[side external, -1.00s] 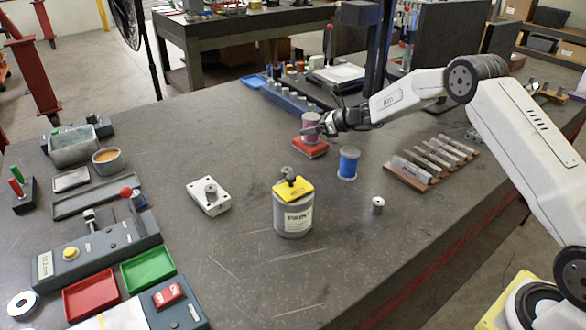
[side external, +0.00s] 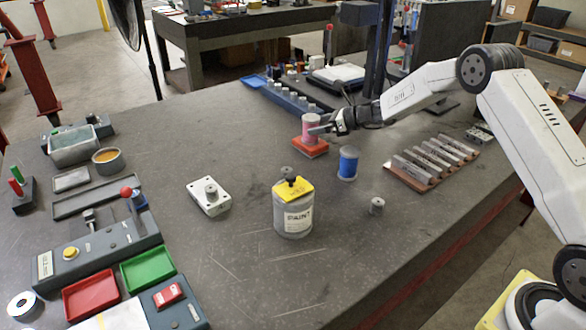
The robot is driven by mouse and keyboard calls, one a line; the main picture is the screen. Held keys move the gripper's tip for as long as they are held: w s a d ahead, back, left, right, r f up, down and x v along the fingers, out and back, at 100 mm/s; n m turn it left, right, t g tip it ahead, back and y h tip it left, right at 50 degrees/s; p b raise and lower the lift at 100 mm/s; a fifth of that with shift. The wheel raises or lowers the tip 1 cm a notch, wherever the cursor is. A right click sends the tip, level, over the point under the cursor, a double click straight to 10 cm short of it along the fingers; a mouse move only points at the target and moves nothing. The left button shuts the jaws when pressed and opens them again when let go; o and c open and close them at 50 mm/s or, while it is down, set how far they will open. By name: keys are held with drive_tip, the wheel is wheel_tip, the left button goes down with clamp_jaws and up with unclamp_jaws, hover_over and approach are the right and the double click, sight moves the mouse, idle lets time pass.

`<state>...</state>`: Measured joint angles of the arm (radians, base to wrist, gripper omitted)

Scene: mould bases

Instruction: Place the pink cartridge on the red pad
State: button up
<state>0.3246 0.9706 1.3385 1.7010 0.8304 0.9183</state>
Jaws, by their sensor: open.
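The pink cartridge (side external: 311,126) stands upright on the red pad (side external: 309,148), towards the far side of the table. My gripper (side external: 322,130) is open and comes in from the right, with its fingertips at the cartridge's right side. I cannot tell whether the fingers touch the cartridge or stand just clear of it. Part of the pad's right side is close below the fingers.
A blue spool (side external: 347,163) stands just in front and to the right of the pad. A paint can (side external: 293,210) and a white mould base (side external: 209,197) stand nearer. A rack of metal bars (side external: 432,160) lies to the right. A blue tray (side external: 281,94) is behind.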

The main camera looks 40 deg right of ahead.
drive_tip(key=v, duration=0.9)
drive_tip(key=shift+s, duration=0.1)
idle(0.4)
